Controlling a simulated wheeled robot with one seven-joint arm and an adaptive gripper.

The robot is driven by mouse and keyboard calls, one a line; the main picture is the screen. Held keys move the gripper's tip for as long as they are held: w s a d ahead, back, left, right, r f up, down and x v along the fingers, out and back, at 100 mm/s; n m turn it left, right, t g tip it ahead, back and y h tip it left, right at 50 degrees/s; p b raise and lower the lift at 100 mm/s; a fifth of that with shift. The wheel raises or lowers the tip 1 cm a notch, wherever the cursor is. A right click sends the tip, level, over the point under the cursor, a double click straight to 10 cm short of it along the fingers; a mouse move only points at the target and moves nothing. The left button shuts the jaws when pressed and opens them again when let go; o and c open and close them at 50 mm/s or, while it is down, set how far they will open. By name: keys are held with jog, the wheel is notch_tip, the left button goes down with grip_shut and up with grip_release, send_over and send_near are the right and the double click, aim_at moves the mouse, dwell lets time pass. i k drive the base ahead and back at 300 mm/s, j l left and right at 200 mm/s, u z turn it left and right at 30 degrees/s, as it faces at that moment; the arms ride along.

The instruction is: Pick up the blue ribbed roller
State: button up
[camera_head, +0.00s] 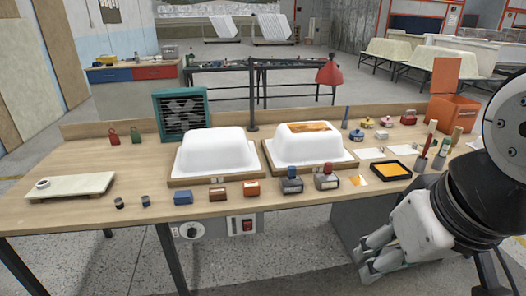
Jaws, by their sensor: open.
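The blue ribbed roller cannot be singled out for certain at this size. A slim upright blue piece (346,113) stands behind the right white tub shell. A small dark blue cylinder (146,200) stands near the front edge at the left, beside a darker one (119,203). No ribs can be made out on any of them. My gripper (366,262) is at the lower right, in front of and below the table's front edge. Its fingers are open and empty, apart from all the objects.
The wooden table (90,212) carries two white tub shells (213,150) (303,147), a blue block (182,198), brown blocks (219,194), a teal fan box (181,114), a pale board (70,187), a black-rimmed yellow tray (391,170) and an orange bin (453,112).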

aim_at(293, 183)
jog(key=i+l, duration=0.1)
jog(key=i, duration=0.25)
jog(key=i+l+u, duration=0.1)
jog(key=i, duration=0.3)
jog(key=i+l, duration=0.2)
jog(key=i, duration=0.15)
jog(key=j+u, duration=0.05)
